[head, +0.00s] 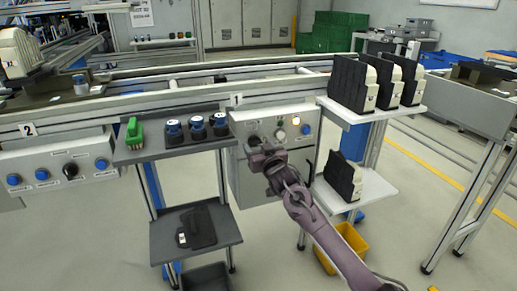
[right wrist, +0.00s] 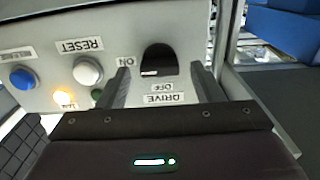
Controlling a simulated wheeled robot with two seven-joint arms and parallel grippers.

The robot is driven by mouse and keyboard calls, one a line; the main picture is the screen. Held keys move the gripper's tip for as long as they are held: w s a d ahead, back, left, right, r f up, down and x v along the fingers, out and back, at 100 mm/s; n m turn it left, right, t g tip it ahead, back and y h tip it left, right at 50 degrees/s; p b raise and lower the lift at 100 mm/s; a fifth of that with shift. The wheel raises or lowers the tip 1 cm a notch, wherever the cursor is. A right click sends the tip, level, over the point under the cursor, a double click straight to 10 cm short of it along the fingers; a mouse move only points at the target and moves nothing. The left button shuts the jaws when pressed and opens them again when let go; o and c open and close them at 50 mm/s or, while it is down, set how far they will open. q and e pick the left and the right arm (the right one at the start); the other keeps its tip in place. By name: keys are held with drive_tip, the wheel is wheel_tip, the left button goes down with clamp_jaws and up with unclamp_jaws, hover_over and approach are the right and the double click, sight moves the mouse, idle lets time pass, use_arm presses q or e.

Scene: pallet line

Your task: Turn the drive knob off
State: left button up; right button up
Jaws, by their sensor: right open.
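The drive knob (right wrist: 157,60) is black and sits on the grey control panel (right wrist: 195,30), which appears upside down in the right wrist view. Its short white mark lies toward the ON label (right wrist: 126,62); the OFF label (right wrist: 161,87) is below it in the picture. My right gripper (right wrist: 163,85) is open, with one finger on each side of the knob's position; I cannot tell if they touch it. In the head view, my right gripper (head: 264,150) is just in front of the panel (head: 245,190), and the knob (head: 254,140) shows just above it. My left gripper is out of view.
A white reset button (right wrist: 88,71), a blue button (right wrist: 23,77) and a lit lamp (right wrist: 64,97) share the panel. A dark shelf (head: 170,147) stands left and a white shelf (head: 375,112) right. A second panel (head: 55,165) is farther left.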

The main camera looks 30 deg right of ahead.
drive_tip(key=c, duration=1)
